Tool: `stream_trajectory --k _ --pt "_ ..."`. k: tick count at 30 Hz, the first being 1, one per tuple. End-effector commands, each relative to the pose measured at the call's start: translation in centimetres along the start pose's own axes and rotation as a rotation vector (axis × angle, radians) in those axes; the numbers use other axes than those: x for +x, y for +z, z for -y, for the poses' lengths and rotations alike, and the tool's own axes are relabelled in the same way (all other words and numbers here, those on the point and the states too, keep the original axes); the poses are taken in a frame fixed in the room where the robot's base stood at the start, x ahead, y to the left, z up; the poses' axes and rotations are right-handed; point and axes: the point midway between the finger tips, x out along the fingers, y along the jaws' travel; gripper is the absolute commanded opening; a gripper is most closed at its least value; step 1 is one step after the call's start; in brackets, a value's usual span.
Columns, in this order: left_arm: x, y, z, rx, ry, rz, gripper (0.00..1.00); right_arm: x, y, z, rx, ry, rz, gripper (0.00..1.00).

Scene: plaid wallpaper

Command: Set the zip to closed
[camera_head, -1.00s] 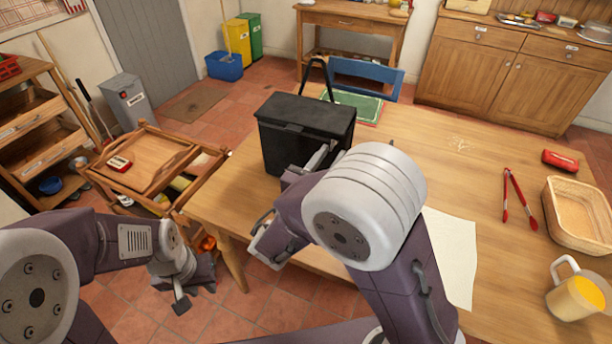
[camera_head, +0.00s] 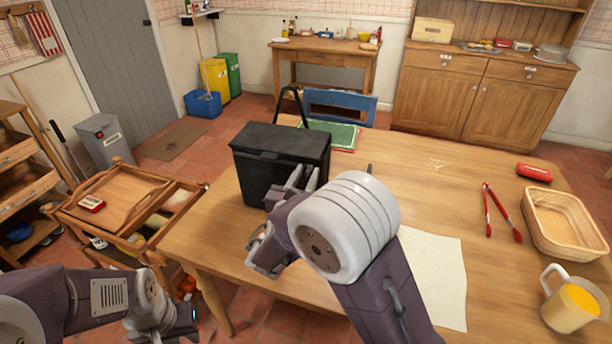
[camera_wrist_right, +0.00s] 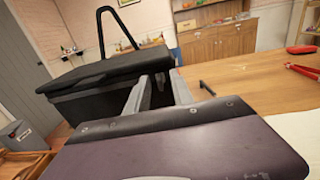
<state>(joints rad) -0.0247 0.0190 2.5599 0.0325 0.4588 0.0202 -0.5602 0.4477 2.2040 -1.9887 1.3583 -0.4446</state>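A black box-shaped bag (camera_head: 262,165) with a lid and an upright loop handle stands on the wooden table (camera_head: 400,190). It also shows in the right wrist view (camera_wrist_right: 85,108). Its lid lies over the top; I cannot make out the zip or its pull. My right gripper (camera_head: 308,176) is at the bag's front right corner. In the right wrist view its two fingers (camera_wrist_right: 158,92) stand apart, with the bag's right end close behind them; I cannot tell whether they touch it. My left gripper (camera_head: 180,322) hangs low at bottom left, away from the bag, its fingers unclear.
Right of the bag lie a white cloth (camera_head: 436,275), red tongs (camera_head: 500,212), a red case (camera_head: 534,172), a basket (camera_head: 566,246) and a jug (camera_head: 572,305). A green tray (camera_head: 343,136) lies behind the bag. A wooden trolley (camera_head: 190,207) stands left of the table.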

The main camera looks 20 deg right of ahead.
Motion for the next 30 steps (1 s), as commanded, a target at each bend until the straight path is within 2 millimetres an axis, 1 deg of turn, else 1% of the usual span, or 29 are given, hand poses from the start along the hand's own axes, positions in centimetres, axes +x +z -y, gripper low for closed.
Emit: stream_trajectory --k 4,5,6,7,8,30 --pt "0.00 0.00 0.00 0.000 0.000 0.000 0.28 -0.02 -0.01 -0.01 0.000 0.000 0.000 0.28" --pt "0.00 0.00 0.00 0.000 0.000 0.000 0.28 -0.02 -0.01 -0.01 0.000 0.000 0.000 0.23" --pt "0.00 0.00 0.00 0.000 0.000 0.000 0.28 -0.03 -0.01 -0.01 0.000 0.000 0.000 0.12" --pt "0.00 0.00 0.00 0.000 0.000 0.000 0.28 -0.03 -0.01 -0.01 0.000 0.000 0.000 0.03" --pt "0.00 0.00 0.00 0.000 0.000 0.000 0.28 -0.04 -0.02 -0.01 0.000 0.000 0.000 0.00" --pt "0.00 0.00 0.00 0.000 0.000 0.000 0.28 -0.06 -0.05 -0.01 0.000 0.000 -0.001 0.00"
